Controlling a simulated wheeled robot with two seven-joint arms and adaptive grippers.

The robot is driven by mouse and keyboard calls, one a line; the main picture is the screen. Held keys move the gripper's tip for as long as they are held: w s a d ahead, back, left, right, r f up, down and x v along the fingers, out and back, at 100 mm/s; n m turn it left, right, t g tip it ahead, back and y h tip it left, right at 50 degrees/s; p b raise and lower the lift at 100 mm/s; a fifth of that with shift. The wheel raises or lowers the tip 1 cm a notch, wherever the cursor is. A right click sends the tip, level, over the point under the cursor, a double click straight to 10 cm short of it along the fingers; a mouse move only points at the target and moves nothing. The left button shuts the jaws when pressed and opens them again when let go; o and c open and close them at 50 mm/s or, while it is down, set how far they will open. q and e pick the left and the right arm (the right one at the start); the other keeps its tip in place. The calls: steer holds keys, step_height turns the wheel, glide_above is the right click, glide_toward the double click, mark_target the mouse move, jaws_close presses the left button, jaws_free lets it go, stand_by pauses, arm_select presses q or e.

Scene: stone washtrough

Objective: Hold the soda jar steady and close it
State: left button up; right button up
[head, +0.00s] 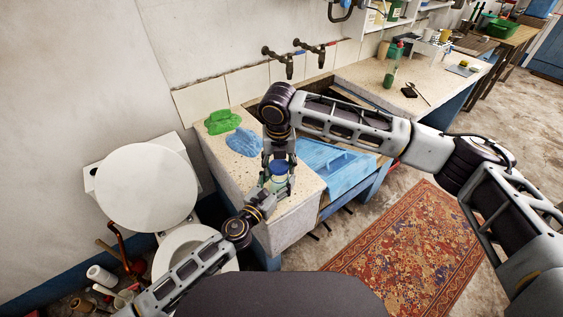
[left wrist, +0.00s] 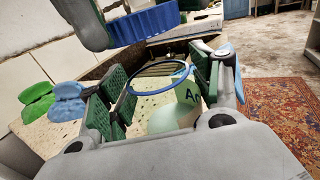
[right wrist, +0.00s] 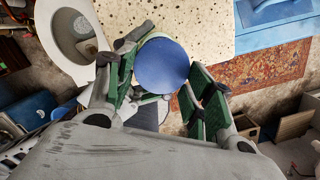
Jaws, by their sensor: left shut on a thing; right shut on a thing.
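The soda jar (head: 277,184) is clear glass with a green label and a blue ring at its open mouth. It is upright above the near end of the stone washtrough's counter. My left gripper (head: 272,193) is shut on it; in the left wrist view the jar (left wrist: 172,115) is between the green pads (left wrist: 155,95). My right gripper (head: 279,163) is shut on the blue lid (head: 279,168). In the right wrist view the lid (right wrist: 162,63) is a plain blue disc between the pads. In the left wrist view the ribbed lid (left wrist: 145,23) is above the mouth, apart from it.
A green item (head: 223,122) and a blue item (head: 241,143) lie on the speckled stone counter (head: 215,155). Two taps (head: 290,57) are on the wall behind. A toilet (head: 148,188) stands at the left.

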mark_target(279, 168)
steer(key=shift+f, duration=0.1)
stand_by(0.3)
steer(key=shift+f, duration=0.8)
arm_select(q)
steer(key=shift+s+d, duration=0.1)
arm_select(e)
steer(key=shift+s+f, duration=0.1)
steer(key=shift+f, duration=0.65)
stand_by(0.7)
arm_select(q)
jaws_close()
arm_select(e)
steer(key=shift+o, duration=1.4)
steer(key=o, duration=0.4)
steer(key=shift+f, duration=0.1)
steer(key=shift+r, duration=0.2)
steer(key=shift+r, duration=2.2)
